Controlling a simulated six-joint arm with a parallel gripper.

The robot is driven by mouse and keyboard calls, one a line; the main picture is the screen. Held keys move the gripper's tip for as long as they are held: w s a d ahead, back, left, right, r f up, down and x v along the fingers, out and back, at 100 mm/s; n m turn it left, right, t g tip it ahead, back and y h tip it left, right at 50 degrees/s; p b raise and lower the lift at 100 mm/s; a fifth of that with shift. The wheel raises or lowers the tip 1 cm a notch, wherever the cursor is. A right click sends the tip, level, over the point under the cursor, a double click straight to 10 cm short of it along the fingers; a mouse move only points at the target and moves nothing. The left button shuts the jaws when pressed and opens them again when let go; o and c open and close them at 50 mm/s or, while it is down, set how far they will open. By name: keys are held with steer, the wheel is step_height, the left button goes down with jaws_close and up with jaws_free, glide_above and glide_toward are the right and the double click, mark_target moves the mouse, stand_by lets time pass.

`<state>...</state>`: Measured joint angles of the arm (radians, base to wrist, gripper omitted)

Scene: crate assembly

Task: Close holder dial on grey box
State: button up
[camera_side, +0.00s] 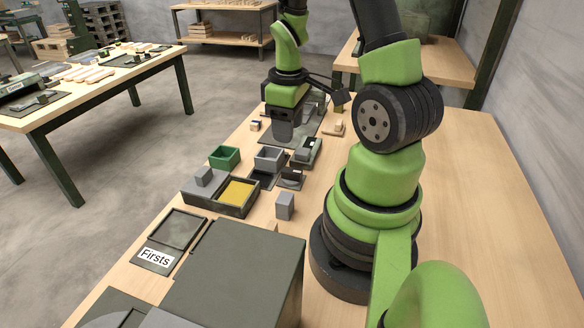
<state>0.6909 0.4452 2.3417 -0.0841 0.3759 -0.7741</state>
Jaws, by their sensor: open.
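A grey open-topped box (269,158) stands on a dark base in the middle of the table. A small dark holder with a rounded top (291,178) stands just to its right and nearer the camera. I cannot make out which part is the dial, nor its position. My gripper (283,138) points down just behind the grey box, slightly to its right in the picture. It is open. Its fingertips overlap in this view, and no held object can be seen. I cannot tell how high it is above the table.
A second holder (307,152) stands right of the grey box. A grey block (285,205) and a large dark box (240,265) are nearer the camera.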

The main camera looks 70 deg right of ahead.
mark_target(292, 171)
steer(key=f, duration=1.1)
steer(key=shift+s+d+f, duration=0.15)
steer(key=shift+s+d, duration=0.1)
steer(key=shift+s, duration=0.05)
jaws_close()
